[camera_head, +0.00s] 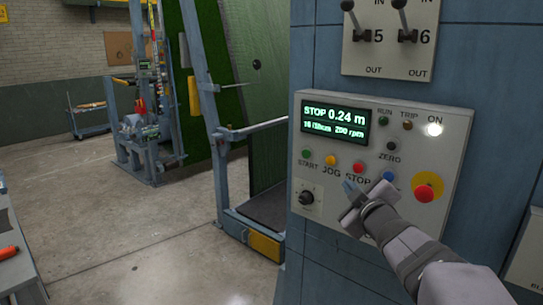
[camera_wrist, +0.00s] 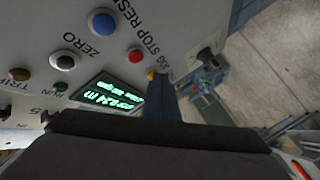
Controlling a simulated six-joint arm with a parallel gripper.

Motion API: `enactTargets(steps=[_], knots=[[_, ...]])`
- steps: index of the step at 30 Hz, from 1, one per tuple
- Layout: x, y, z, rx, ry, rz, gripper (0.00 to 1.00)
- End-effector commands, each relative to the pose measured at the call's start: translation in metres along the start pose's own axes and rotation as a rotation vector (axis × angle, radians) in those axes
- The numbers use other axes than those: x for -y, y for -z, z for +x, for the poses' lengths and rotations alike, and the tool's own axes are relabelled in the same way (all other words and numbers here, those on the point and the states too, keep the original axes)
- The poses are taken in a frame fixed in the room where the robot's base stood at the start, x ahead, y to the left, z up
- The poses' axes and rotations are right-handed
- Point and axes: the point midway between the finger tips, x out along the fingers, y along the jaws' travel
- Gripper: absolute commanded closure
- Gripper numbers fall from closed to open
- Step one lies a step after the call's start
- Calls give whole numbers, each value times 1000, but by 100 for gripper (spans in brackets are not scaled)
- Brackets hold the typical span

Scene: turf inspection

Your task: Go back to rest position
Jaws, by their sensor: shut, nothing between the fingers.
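My gripper (camera_head: 349,188) is in front of the grey control panel (camera_head: 451,166) in the head view, just below the red STOP button (camera_head: 358,167). Its narrow fingers are together with nothing between them. In the wrist view the shut fingers (camera_wrist: 161,98) point at the panel near the yellow JOG button (camera_wrist: 152,73). I cannot tell whether the fingertips touch the panel. The display (camera_head: 335,122) reads STOP 0.24 m. The ON lamp (camera_head: 434,129) is lit white. The blue button (camera_head: 389,179) is partly hidden by my gripper.
A red emergency stop (camera_head: 427,191) on a yellow base is right of my gripper. A black knob (camera_head: 307,197) is at the lower left of the panel. Two levers (camera_head: 405,25) stand above. A frame with green turf (camera_head: 274,100) and open concrete floor (camera_head: 140,235) lie to the left.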

Motion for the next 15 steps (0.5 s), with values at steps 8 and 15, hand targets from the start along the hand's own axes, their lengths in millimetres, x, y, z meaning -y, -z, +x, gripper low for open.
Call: enactTargets(steps=[8, 15], knots=[[40, -116, -28, 442, 49, 248, 100], [142, -211, -117, 911, 186, 528, 100]])
